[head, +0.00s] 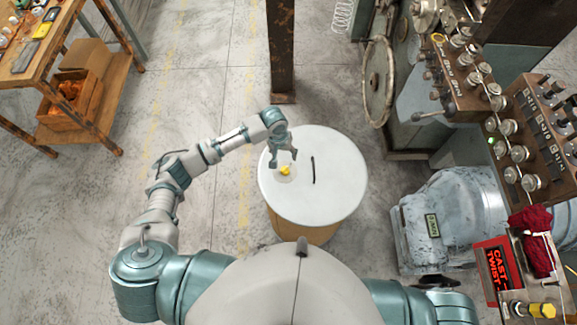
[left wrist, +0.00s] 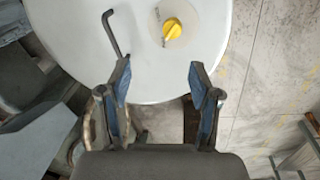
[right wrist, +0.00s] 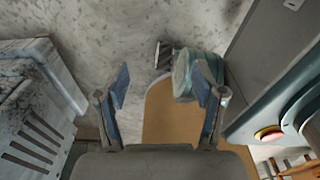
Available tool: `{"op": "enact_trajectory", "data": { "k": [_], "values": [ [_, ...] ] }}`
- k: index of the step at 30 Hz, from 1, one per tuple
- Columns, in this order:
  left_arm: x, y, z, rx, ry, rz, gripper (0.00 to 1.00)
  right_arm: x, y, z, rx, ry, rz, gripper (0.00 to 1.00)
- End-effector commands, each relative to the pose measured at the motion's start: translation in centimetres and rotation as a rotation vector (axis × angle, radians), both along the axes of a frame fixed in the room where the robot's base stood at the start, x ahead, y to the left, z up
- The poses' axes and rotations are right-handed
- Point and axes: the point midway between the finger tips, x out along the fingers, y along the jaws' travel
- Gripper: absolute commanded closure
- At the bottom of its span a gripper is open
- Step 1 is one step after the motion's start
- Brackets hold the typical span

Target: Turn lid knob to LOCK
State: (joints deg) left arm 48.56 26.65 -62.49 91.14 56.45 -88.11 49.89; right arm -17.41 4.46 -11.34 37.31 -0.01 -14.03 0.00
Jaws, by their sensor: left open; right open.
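A yellow lid knob (head: 286,170) sits on the white round lid (head: 335,195) of a drum, left of the lid's middle. The knob also shows in the left wrist view (left wrist: 172,29), on a pale disc with small marks too blurred to read. My left gripper (head: 284,158) is open over the lid, close to the knob; in the left wrist view its open fingers (left wrist: 160,75) have nothing between them, and the knob lies beyond them. My right gripper (right wrist: 162,80) is open and empty, seen only in its wrist view, with floor and the tan drum side beyond.
A black bent rod (head: 313,170) lies on the lid right of the knob. A rusty post (head: 282,50) stands behind the drum. A machine with control panels (head: 465,75) and a grey motor housing (head: 450,220) stand at the right. A wooden workbench (head: 75,45) is at upper left.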

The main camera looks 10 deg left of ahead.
Motion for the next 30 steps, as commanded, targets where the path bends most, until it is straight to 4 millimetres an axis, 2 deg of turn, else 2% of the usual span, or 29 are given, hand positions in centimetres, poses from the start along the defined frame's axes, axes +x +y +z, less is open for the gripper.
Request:
{"op": "enact_trajectory", "data": {
  "k": [1, 4, 8, 13, 16, 24, 30],
  "values": [
    [0.7, 0.9, 0.9, 0.029, 0.006, 0.023, 0.37, 0.1, 0.1, -0.1, 0.001, -0.001, 0.000, 0.31],
    [1.1, 1.7, 1.9, 0.058, 0.022, 0.055, 0.37, 0.1, 0.3, -0.1, 0.004, -0.002, -0.001, 0.31],
    [1.2, 1.8, 1.5, 0.070, 0.032, 0.069, 0.37, 0.1, 0.4, -0.2, 0.004, 0.001, -0.001, 0.31],
    [1.2, 1.6, -1.4, 0.069, 0.033, 0.068, 0.37, 0.5, 0.2, -0.3, 0.001, 0.003, 0.000, 0.31],
    [1.2, 1.5, -3.9, 0.068, 0.032, 0.067, 0.37, 1.7, -0.2, -0.1, -0.003, -0.009, 0.001, 0.31],
    [1.1, 1.2, -10.3, 0.064, 0.031, 0.067, 0.37, 4.6, 0.8, 0.3, 0.001, -0.024, -0.005, 0.31],
    [1.1, 0.9, -13.7, 0.065, 0.031, 0.066, 0.37, 6.3, 1.1, 0.8, 0.004, -0.031, -0.007, 0.31]
  ]
}}
